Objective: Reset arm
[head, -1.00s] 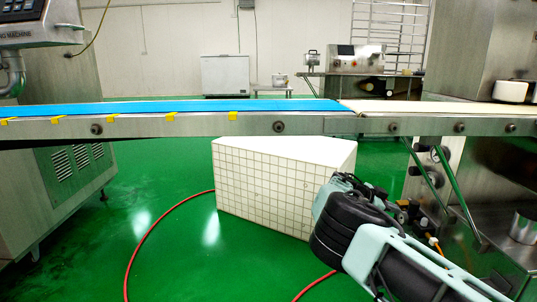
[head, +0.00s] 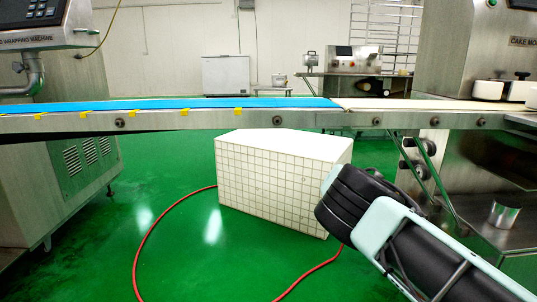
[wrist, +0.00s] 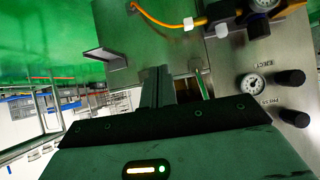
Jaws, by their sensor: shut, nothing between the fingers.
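My gripper (wrist: 163,82) shows in the wrist view, with its dark fingers together and nothing held between them. It is in front of a metal machine panel (wrist: 225,60) that carries a gauge and black knobs. In the head view my arm reaches up from the lower right, in front of the machine's lower right part. The gripper itself is hidden or cannot be made out there.
A conveyor with a blue belt (head: 200,104) crosses the head view above my arm. A white tiled block (head: 270,185) stands on the floor close to the arm's elbow. A red hose (head: 152,235) curves over the green floor. Metal machines stand left and right.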

